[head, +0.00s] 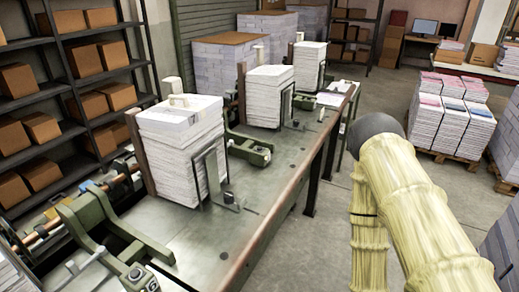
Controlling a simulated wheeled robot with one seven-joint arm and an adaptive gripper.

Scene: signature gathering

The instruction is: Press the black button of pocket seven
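A long gathering machine with a grey metal bed (190,240) runs from the lower left to the upper middle. Paper stacks stand upright in its pockets: a near one (183,150), a middle one (268,100) and a far one (309,68). A green control housing with a small dark button (136,274) is at the bottom left. Another green housing with a dark button (259,150) sits between the near and middle stacks. My arm's pale sleeve shows at right; my gripper is not in view.
Shelves with brown boxes (86,60) line the left wall. Pallets of printed stacks (438,118) stand at the right, with grey stacks (225,65) at the back. Bare floor (325,215) lies right of the machine's edge.

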